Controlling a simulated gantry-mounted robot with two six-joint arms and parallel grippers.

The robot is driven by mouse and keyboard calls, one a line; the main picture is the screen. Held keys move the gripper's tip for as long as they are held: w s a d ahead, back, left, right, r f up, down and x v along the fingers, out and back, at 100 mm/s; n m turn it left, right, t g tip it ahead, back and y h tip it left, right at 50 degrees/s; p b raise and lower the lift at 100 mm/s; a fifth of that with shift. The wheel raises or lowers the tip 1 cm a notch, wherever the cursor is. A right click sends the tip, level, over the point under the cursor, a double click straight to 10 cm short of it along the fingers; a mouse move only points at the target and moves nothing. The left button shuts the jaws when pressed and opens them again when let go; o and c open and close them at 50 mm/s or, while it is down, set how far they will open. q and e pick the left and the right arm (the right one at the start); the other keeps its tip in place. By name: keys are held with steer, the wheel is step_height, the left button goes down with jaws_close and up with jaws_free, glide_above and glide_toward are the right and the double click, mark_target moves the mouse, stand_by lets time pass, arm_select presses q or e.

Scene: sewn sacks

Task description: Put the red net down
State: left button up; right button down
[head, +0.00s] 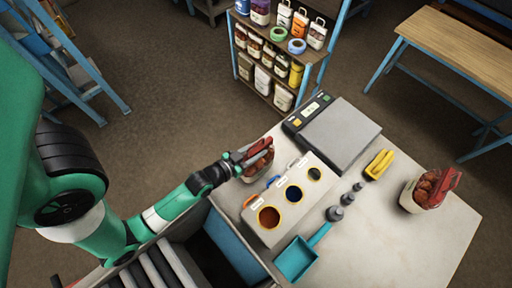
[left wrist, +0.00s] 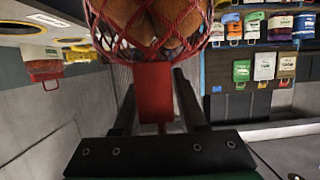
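The red net (head: 259,165) is a mesh bag with tan, rounded contents, at the table's back left edge in the head view. In the left wrist view the net (left wrist: 158,28) fills the top middle, its red neck strip (left wrist: 154,92) running down between my dark fingers. My left gripper (head: 248,156) is shut on this neck. Whether the bag's underside touches the table cannot be told. My right gripper is not in view.
A block with three round openings (head: 290,199) stands just in front of the net. The table's front right is clear.

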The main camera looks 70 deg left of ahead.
arm_select(q)
steer(key=shift+o, duration=0.7)
steer(key=shift+r, duration=0.25)
steer(key=v, duration=0.9)
steer(key=shift+s+d+f+b, duration=0.15)
steer(key=shift+s+f+b, duration=0.1)
steer(key=shift+s+b, duration=0.1)
steer(key=b+v, duration=0.2)
steer(key=shift+s+d+r+b, duration=0.1)
steer(key=shift+s+r+b, duration=0.05)
steer(key=shift+r+b, duration=0.2)
